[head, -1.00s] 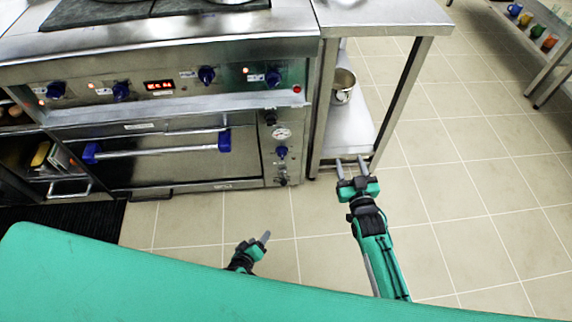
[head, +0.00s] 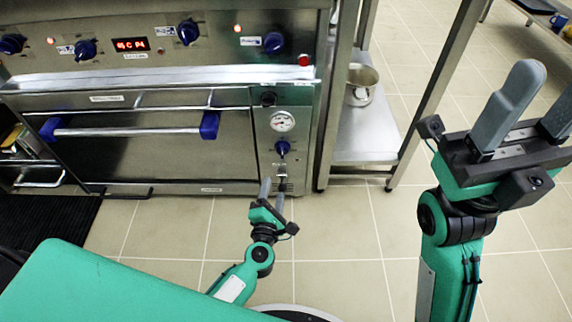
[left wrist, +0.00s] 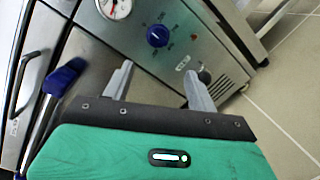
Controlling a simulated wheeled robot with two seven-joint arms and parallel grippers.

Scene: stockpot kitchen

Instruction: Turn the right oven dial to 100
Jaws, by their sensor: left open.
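A blue dial (head: 282,148) is on the steel panel right of the oven door, under a round white gauge (head: 283,121). In the left wrist view the dial (left wrist: 158,36) has small marks around it, too small to read. My left gripper (head: 272,190) is open and empty, just below and in front of this panel. In the left wrist view its fingers (left wrist: 158,82) are apart, with the dial above and between them, not touched. My right gripper (head: 545,90) is open and empty, raised over the floor at the right.
Several blue knobs (head: 188,32) and a red display (head: 131,44) line the upper panel. The oven door's bar handle (head: 130,130) has blue ends. A steel table with a lower shelf (head: 366,140) holding a pot (head: 361,85) stands right. Tiled floor is clear in front.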

